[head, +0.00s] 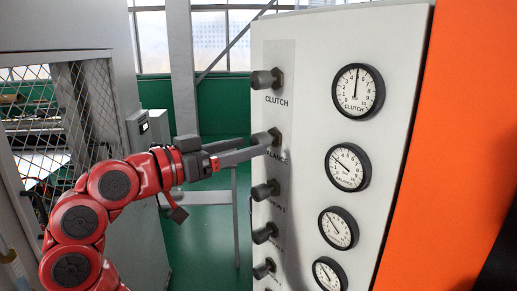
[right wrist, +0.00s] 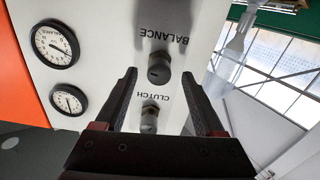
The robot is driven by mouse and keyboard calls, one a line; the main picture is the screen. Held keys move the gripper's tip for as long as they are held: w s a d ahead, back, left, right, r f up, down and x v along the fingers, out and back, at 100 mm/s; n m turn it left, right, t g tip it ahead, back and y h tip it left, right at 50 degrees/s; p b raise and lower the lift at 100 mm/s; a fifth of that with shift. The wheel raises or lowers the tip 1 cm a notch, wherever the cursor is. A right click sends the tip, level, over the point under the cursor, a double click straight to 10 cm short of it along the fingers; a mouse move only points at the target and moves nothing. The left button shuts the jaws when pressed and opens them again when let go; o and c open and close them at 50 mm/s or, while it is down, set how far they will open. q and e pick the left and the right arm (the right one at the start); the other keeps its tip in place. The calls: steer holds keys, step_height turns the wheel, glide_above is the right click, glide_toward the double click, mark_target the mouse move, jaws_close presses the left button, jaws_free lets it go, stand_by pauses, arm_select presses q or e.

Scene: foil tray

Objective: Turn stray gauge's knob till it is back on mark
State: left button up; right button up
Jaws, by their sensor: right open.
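The white panel (head: 305,60) carries a column of dark knobs with round gauges to their right. The CLUTCH gauge (head: 358,91) has its needle nearly straight up. The BALANCE gauge (head: 347,167) has its needle toward the upper left. Any set marks on the dials are too small to make out. My right gripper (head: 270,146) is at the BALANCE knob (head: 275,135), which its fingers partly hide. In the right wrist view, upside down, the open fingers (right wrist: 160,73) stand either side of this knob (right wrist: 159,68), with gaps showing. My left gripper is not in view.
The CLUTCH knob (head: 266,79) is just above my gripper. More knobs (head: 264,190) and gauges (head: 338,228) continue below, their needles toward the upper left. An orange panel (head: 460,120) is at the right. A mesh-fronted cabinet (head: 60,120) stands at the left.

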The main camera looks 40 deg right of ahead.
mark_target(254, 144)
steer(key=d, duration=0.4)
steer(key=shift+r, duration=0.1)
jaws_close()
